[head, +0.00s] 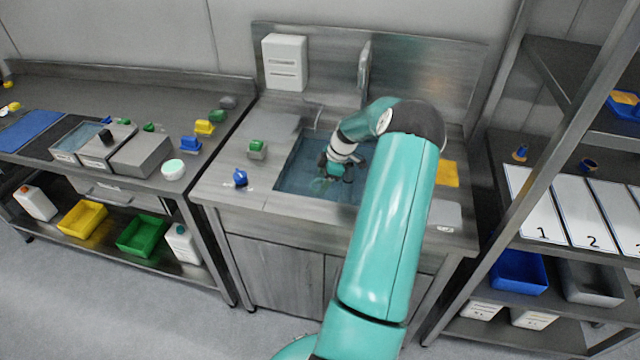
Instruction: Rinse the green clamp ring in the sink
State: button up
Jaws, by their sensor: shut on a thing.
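The sink (292,182) is a basin with bluish water, set in a steel counter. My gripper (328,178) reaches down into the basin, low over or in the water. It is shut on the green clamp ring (320,185), which shows as a faint green shape at the fingertips. The ring's outline is small and unclear, and I cannot tell how deep it sits in the water. My arm hides the right part of the basin.
A blue part (240,178) and a green-topped block (257,149) stand left of the basin. A yellow cloth (447,173) and a grey plate (445,215) lie to its right. A left bench (225,135) and a right shelf rack (530,170) flank the sink.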

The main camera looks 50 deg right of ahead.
jog(key=shift+w+d, duration=0.25)
jog(key=shift+d, duration=0.25)
jog(key=shift+w+d, duration=0.2)
jog(key=shift+d, duration=0.3)
jog(key=shift+s+a, duration=0.25)
jog(key=shift+a, duration=0.3)
jog(key=shift+s+a, duration=0.25)
jog(key=shift+a, duration=0.25)
jog(key=shift+d, duration=0.1)
jog(key=shift+w+d, duration=0.25)
jog(key=shift+d, duration=0.2)
jog(key=shift+r, duration=0.1)
notch_tip(320, 180, up, 10)
dwell(1.1)
jog(key=shift+r, duration=0.15)
dwell(0.9)
jog(key=shift+r, duration=1.9)
